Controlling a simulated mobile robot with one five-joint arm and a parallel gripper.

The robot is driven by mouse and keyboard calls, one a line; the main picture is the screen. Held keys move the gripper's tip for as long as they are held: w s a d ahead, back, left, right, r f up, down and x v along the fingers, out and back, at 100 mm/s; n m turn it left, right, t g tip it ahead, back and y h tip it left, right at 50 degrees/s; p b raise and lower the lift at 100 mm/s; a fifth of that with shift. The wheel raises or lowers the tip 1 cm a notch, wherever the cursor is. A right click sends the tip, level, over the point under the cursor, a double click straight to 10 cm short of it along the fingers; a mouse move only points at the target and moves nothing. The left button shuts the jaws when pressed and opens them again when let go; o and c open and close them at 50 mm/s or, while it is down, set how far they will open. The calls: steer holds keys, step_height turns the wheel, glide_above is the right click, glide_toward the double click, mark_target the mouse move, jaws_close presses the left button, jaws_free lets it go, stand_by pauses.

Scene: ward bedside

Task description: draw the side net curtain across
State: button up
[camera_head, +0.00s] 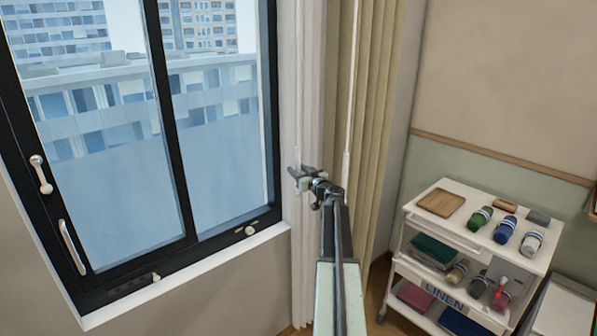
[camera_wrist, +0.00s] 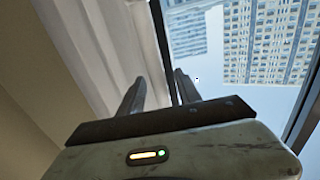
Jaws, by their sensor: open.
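The white net curtain (camera_head: 312,75) hangs bunched in a narrow strip at the window's right side. A thin white wand (camera_head: 299,85) hangs along its left part. My gripper (camera_head: 298,177) is open, in front of the net curtain near the wand's lower end. I cannot tell whether they touch. In the wrist view the two fingers of my gripper (camera_wrist: 160,92) stand apart with nothing seen held between them. Pale curtain folds (camera_wrist: 105,45) lie to their left and the window to their right.
A heavier beige curtain (camera_head: 377,95) hangs right of the net, with a second thin white wand (camera_head: 350,80) before it. The dark-framed window (camera_head: 168,120) has handles and a sill.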

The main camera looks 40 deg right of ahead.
jaws_close()
stand_by(1.3)
